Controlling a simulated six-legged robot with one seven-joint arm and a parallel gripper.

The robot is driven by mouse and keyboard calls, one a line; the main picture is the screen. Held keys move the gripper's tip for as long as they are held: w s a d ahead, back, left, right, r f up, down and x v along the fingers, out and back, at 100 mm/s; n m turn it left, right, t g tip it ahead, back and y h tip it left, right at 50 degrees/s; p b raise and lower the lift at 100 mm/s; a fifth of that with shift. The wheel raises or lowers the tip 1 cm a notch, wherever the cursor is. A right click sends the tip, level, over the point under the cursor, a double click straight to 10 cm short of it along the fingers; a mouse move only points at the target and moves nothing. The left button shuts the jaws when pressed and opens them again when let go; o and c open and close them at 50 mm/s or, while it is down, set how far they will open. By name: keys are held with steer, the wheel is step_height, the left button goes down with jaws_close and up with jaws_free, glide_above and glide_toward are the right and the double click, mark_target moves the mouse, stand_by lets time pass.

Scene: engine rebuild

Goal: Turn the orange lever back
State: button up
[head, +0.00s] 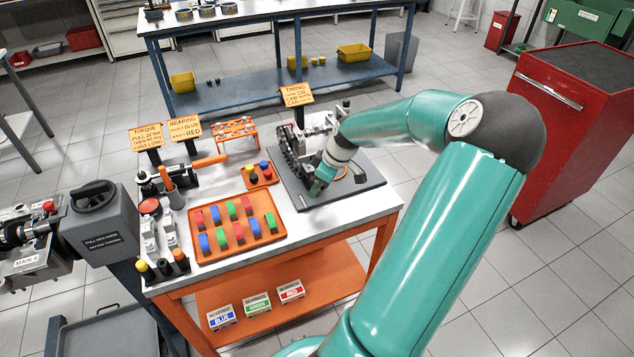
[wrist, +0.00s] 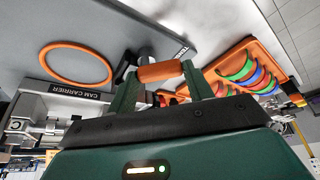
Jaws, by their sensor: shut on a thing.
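The orange lever (wrist: 160,71) shows in the wrist view as a short orange handle lying across between my two fingertips. My gripper (wrist: 161,76) is shut on it, one finger at each end of the handle. In the head view my gripper (head: 318,186) is low over the dark grey plate (head: 362,181) at the right of the bench, beside the timing assembly (head: 291,152). There my wrist hides the lever.
An orange ring (wrist: 75,63) lies beside a block labelled CAM CARRIER (wrist: 75,93). An orange tray (head: 205,257) of red, green and blue pieces is left of the plate. The TIMING sign (head: 297,94) stands behind the assembly. A red cabinet (head: 570,130) is right of the bench.

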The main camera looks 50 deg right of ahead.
steer(key=shift+s+d+n+y, duration=0.1)
steer(key=shift+n+y, duration=0.2)
steer(key=shift+n, duration=0.5)
steer(key=o, duration=1)
steer(key=v, duration=1.4)
steer(key=shift+c, duration=0.5)
